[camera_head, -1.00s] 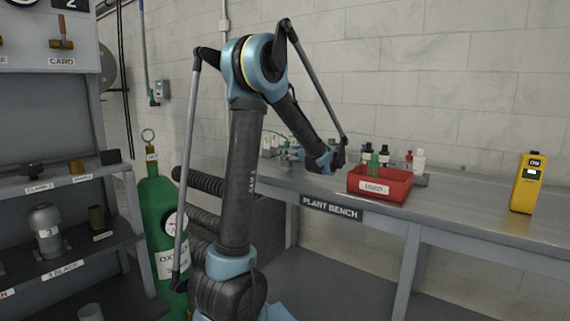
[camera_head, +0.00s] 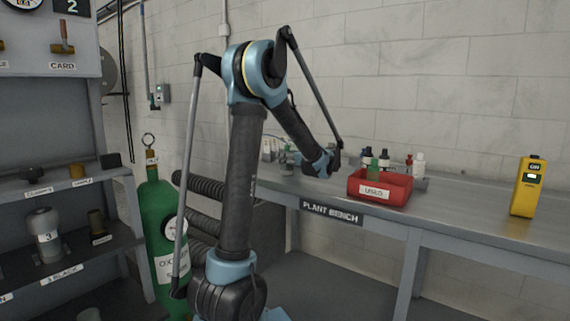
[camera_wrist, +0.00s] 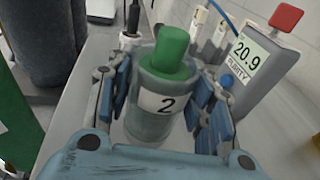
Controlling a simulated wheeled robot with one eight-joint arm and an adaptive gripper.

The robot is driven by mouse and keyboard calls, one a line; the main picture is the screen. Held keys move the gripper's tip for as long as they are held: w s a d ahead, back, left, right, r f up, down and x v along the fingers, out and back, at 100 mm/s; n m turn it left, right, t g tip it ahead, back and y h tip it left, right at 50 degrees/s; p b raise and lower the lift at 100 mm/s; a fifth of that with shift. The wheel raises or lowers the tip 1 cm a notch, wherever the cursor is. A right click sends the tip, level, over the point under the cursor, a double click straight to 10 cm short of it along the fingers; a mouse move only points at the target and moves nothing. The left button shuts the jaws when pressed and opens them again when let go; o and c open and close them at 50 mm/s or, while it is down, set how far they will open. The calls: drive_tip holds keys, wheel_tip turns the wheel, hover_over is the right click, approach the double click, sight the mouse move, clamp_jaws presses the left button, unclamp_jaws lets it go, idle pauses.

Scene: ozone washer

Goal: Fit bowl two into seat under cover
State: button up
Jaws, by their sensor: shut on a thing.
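Bowl two (camera_wrist: 148,128) is a grey, see-through cup with a white "2" label, seen in the wrist view between my blue-padded fingers. A green cylinder (camera_wrist: 173,52) stands in or on its top. My gripper (camera_wrist: 155,85) is shut on the bowl, with a finger on each side. In the head view my arm reaches over the far part of the bench, and the held bowl is hard to make out there. I cannot make out the seat or the cover.
A purity meter (camera_wrist: 262,65) reading 20.9 stands close right of the bowl in the wrist view. On the plant bench (camera_head: 460,215) are a red "USED" bin (camera_head: 400,190), several small bottles and a yellow device (camera_head: 527,188). A green cylinder tank (camera_head: 160,220) and shelves stand left.

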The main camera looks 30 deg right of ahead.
wheel_tip(320, 180, up, 10)
drive_tip(key=shift+f, duration=0.1)
idle(0.4)
